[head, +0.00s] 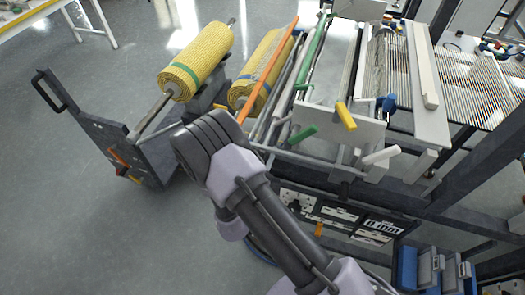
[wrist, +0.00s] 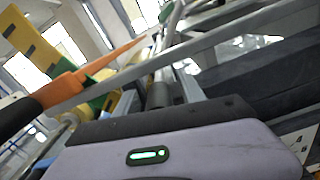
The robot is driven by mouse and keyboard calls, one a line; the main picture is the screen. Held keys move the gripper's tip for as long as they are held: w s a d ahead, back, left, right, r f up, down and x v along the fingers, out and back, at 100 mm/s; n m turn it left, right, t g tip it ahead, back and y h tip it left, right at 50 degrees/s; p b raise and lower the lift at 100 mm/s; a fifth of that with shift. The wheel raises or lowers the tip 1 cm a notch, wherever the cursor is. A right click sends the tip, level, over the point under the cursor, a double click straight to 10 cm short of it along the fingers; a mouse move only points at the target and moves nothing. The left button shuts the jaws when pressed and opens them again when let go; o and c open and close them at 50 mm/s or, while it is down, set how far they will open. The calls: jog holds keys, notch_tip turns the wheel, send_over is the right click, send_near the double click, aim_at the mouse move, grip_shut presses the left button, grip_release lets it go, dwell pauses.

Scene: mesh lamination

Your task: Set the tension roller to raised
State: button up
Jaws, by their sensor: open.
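The laminating machine (head: 330,130) carries several rollers and coloured handles. A long orange bar (head: 270,75) slants beside the second yellow mesh roll (head: 262,68); an orange part (wrist: 65,88) also shows close by at left in the wrist view. A green handle (head: 303,134), a yellow handle (head: 346,116) and a white handle (head: 380,156) stick out at the machine's near side. I cannot tell which part sets the tension roller. My gripper's pale housing (wrist: 170,155) fills the bottom of the wrist view. The jaws hold nothing visible; their tips are hidden. My arm covers part of the machine's near left corner.
A yellow mesh roll (head: 200,60) lies on a dark wheeled cart (head: 115,145) at left. A panel with labels (head: 340,215) is under the machine. Blue boxes (head: 430,268) stand at lower right. The grey floor at left is clear.

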grip_shut()
dwell(1.4)
